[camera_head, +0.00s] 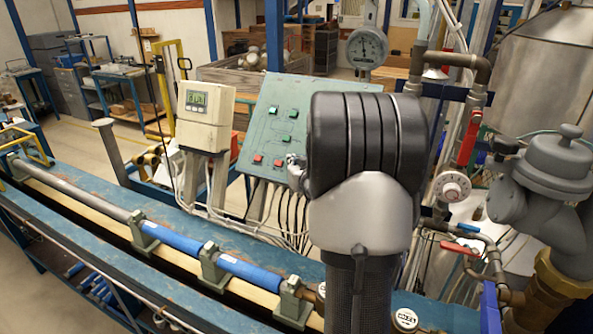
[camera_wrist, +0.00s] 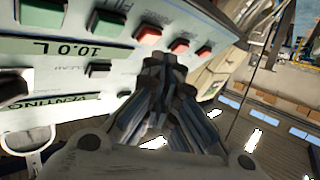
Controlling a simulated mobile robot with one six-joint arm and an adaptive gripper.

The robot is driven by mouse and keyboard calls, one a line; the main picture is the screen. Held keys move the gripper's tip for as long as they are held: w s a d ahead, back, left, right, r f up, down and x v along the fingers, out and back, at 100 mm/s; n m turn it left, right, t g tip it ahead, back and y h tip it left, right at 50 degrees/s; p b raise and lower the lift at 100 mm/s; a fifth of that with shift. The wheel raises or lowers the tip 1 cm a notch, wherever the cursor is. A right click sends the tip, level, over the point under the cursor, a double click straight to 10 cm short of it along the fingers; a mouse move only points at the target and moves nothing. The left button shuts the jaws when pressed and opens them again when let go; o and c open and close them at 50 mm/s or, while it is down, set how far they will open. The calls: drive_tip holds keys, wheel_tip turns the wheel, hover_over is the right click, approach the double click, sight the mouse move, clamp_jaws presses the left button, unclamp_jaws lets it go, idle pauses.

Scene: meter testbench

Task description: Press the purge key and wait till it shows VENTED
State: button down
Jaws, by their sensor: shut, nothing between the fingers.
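The teal control panel (camera_head: 258,125) stands tilted on the bench, with green keys (camera_head: 273,112) and two red keys (camera_head: 257,159) showing in the head view. In the wrist view three red keys (camera_wrist: 180,46) line one edge, and a display (camera_wrist: 70,102) reads VENTING. Another display strip (camera_wrist: 82,50) reads 10.0 L. My gripper (camera_wrist: 165,68) is shut and empty, its tips close to the panel by the red keys. I cannot tell whether they touch a key. In the head view my gripper (camera_head: 296,163) is partly hidden by my arm.
A beige meter box (camera_head: 205,118) with a small display stands left of the panel. A blue and grey pipe (camera_head: 180,240) runs along the bench. A round gauge (camera_head: 367,46), valves and a grey meter body (camera_head: 560,165) crowd the right side. Cables (camera_head: 285,210) hang below the panel.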

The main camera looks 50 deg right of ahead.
drive_tip(key=shift+s+a+r+p, duration=0.15)
drive_tip(key=shift+s+a+r, duration=0.1)
drive_tip(key=shift+a+r, duration=0.6)
drive_tip(key=shift+s+a+r+p, duration=0.15)
drive_tip(key=shift+s+a+r, duration=0.1)
drive_tip(key=shift+a+r, duration=0.6)
drive_tip(key=shift+f, duration=0.15)
